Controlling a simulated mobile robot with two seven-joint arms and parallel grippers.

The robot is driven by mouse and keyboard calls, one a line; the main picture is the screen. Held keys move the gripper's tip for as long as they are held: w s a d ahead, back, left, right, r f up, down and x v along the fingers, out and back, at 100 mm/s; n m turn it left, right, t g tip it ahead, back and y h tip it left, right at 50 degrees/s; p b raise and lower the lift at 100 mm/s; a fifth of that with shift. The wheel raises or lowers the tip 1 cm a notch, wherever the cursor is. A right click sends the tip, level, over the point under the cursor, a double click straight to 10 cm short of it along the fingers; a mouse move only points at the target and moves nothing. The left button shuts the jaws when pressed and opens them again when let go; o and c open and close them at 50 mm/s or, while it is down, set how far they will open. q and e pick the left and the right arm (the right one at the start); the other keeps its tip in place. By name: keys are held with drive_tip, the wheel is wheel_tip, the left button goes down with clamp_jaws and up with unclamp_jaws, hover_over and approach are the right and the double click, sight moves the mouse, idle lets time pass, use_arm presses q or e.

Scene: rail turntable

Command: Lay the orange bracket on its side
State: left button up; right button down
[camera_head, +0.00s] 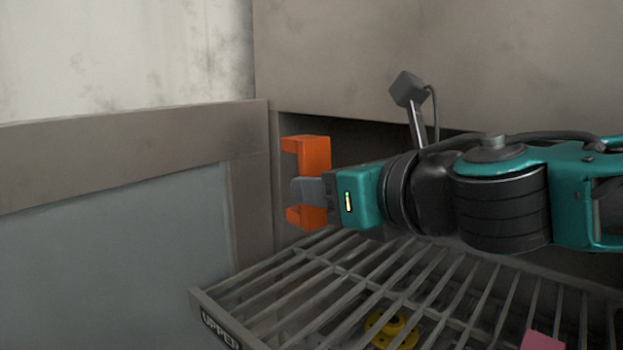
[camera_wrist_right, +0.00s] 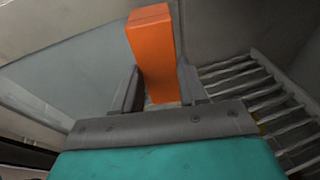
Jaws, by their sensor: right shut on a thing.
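The orange bracket (camera_head: 316,156) is a C-shaped piece with its opening to the left in the head view. My right gripper (camera_head: 306,190) comes in from the right and is shut on the bracket's upright middle part. The bracket is held upright near the left end of a slatted rack, and appears to be above it. In the right wrist view the bracket (camera_wrist_right: 152,55) stands between the two grey fingers of my right gripper (camera_wrist_right: 158,92). The fingers hide part of it. My left gripper is not in view.
The slatted rack (camera_head: 207,304), labelled UPPER, spreads below my right arm. A yellow round part (camera_head: 398,333) shows through its slats, and a pink block (camera_head: 541,341) is at the bottom right. Grey panels stand left (camera_head: 110,255) and behind (camera_head: 440,55).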

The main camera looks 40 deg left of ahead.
drive_tip(key=f+t, duration=0.1)
drive_tip(key=f, duration=0.2)
drive_tip(key=w+d+f+m+t+b, duration=0.1)
drive_tip(key=f, duration=0.3)
drive_tip(key=w+f+m+b, duration=0.1)
drive_tip(key=f, duration=0.3)
drive_tip(key=shift+w+d+f+t, duration=0.1)
drive_tip(key=shift+d+f+t, duration=0.05)
drive_tip(key=shift+d+t, duration=0.25)
drive_tip(key=shift+f+b, duration=0.45)
drive_tip(key=shift+f, duration=0.15)
drive_tip(key=shift+f+b, duration=0.4)
drive_tip(key=shift+f, duration=0.1)
drive_tip(key=c, duration=0.5)
unclamp_jaws()
drive_tip(key=shift+f, duration=0.1)
